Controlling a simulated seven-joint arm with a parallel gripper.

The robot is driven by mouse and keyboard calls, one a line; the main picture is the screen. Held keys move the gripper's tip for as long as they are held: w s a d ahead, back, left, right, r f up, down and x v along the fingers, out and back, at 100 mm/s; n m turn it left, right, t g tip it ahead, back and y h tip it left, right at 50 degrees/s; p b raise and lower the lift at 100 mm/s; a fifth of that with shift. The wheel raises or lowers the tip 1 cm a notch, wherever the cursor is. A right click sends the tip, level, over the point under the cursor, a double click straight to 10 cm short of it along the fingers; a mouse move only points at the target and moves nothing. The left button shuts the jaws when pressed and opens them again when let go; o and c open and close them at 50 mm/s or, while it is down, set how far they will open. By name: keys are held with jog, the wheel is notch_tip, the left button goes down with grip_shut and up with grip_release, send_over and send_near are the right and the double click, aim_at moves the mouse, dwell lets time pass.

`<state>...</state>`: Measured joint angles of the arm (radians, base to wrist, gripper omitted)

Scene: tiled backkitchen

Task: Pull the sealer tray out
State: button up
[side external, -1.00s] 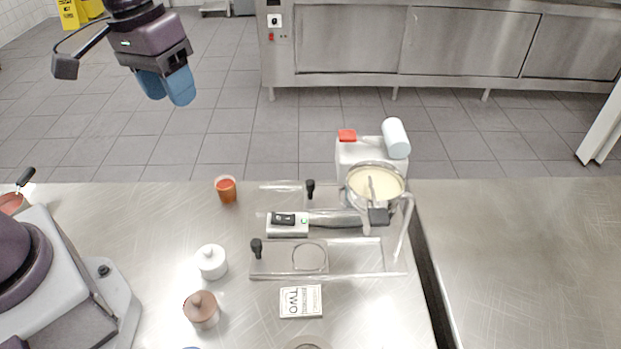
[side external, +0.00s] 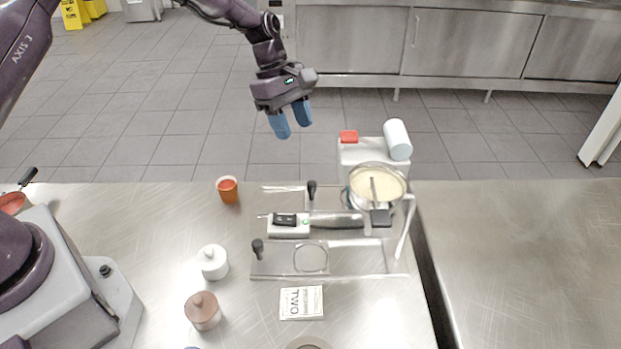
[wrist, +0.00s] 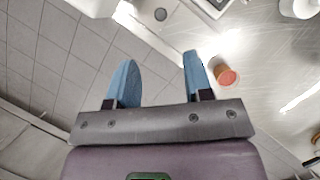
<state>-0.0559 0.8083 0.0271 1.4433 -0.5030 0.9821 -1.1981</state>
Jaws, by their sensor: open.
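The sealer stands on the steel table as a clear frame with grey plates. Its front plate, which looks like the tray (side external: 285,262), is flat with a round opening and a black knob (side external: 258,249) at its left end. A second black knob (side external: 312,190) stands upright on the rear part. My gripper (side external: 291,125) is open and empty, high above and behind the sealer, well apart from both knobs. Its two blue fingers show spread in the wrist view (wrist: 158,65), where the tray cannot be made out.
A pot of cream-coloured contents (side external: 378,184) stands at the sealer's right rear, by a white box with a pale roll (side external: 397,139). An orange cup (side external: 228,190), a white jar (side external: 213,262) and a brown jar (side external: 203,311) stand left. A printed card (side external: 301,303) lies in front.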

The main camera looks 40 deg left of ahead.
aim_at(311, 183)
jog(key=x, duration=1.2)
jog(key=shift+f, duration=0.3)
grip_shut()
jog(key=s+a, duration=0.7)
jog(key=shift+s+a, duration=0.1)
